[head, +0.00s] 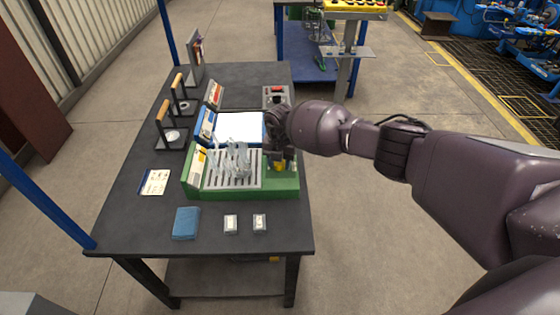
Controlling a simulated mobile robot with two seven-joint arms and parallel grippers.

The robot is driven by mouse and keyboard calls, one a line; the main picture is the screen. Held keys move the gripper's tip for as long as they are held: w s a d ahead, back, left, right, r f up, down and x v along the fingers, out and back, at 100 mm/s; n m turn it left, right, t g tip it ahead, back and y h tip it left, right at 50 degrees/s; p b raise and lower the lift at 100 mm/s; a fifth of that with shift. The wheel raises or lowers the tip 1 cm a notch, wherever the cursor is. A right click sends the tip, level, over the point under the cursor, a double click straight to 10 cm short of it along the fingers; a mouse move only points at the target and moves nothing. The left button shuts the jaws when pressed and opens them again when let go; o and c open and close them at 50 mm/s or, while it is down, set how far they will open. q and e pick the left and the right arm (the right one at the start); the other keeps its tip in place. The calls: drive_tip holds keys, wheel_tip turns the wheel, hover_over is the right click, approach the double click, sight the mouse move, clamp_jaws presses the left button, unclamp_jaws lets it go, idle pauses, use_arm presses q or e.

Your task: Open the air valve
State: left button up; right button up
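My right gripper (279,155) comes in from the right and points down over the right end of a green tray-like fixture (240,191) on the dark table. A small yellow part (279,167) shows just under its fingertips. It may belong to the air valve, but I cannot tell for sure. The gripper and wrist hide most of it, and I cannot tell whether the fingers touch it or how far apart they are. The fixture also has a slotted plate with clear, glass-like pieces (233,160). My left gripper is not in view.
On the table (130,213) are a control box (277,96) with a red button, a blue unit with a white panel (238,127), wooden-handled stands (167,130), a blue pad (186,223) and two small blocks (231,224).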

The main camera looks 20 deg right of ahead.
drive_tip(key=o, duration=0.4)
drive_tip(key=shift+r, duration=0.35)
wheel_tip(320, 180, up, 10)
drive_tip(key=shift+f+p, duration=0.15)
drive_tip(key=shift+p, duration=1.1)
drive_tip(key=shift+r, duration=0.2)
